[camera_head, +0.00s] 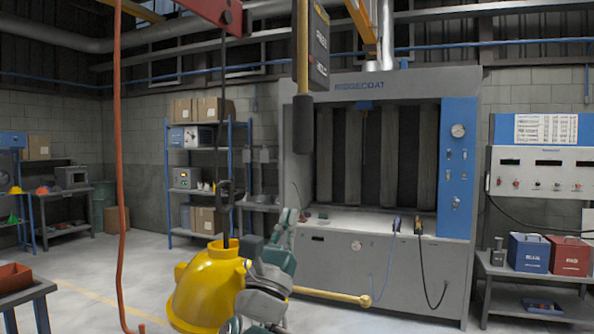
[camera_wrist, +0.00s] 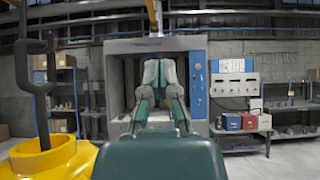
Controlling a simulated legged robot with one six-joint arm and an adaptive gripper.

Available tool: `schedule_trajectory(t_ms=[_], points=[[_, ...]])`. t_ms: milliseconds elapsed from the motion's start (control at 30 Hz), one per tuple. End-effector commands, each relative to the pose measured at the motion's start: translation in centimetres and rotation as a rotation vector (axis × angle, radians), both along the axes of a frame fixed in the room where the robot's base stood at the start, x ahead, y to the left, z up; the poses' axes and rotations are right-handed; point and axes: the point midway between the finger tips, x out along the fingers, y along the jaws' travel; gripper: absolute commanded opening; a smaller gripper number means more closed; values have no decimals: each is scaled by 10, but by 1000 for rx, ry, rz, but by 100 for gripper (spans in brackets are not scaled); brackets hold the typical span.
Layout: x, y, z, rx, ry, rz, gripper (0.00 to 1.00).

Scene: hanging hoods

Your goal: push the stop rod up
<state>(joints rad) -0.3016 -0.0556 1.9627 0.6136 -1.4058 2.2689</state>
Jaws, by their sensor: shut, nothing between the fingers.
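A vertical yellow rod with a dark lower sleeve (camera_head: 303,112) hangs from above beside a black sign box, in front of the booth. I take it for the stop rod, though no label on it can be read. Part of a yellow piece also shows at the top of the wrist view (camera_wrist: 153,14), above my fingers; I cannot tell if it is the same rod. My gripper (camera_head: 288,215) is below the rod's lower end in the head view, apart from it in the picture. In the wrist view my gripper (camera_wrist: 160,72) is shut and empty, its fingertips pointing ahead.
A yellow hood (camera_head: 208,290) hangs from a dark hook (camera_head: 226,193), close on my arm's left. A red hose (camera_head: 118,170) hangs further left. A yellow bar with a ball end (camera_head: 335,295) crosses low before the booth (camera_head: 462,270). Open floor lies at left.

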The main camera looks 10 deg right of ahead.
Motion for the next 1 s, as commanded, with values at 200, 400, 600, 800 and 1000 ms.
schedule_trajectory(t_ms=[200, 400, 600, 800, 1000], points=[[24, -18, 30, -2, -1, -3, 0], [32, -24, 61, -2, -2, 0, 0], [32, -23, 78, -1, 1, 0, 0], [32, -23, 80, -2, 2, 0, 0], [32, -23, 82, -2, 1, -1, 0]])
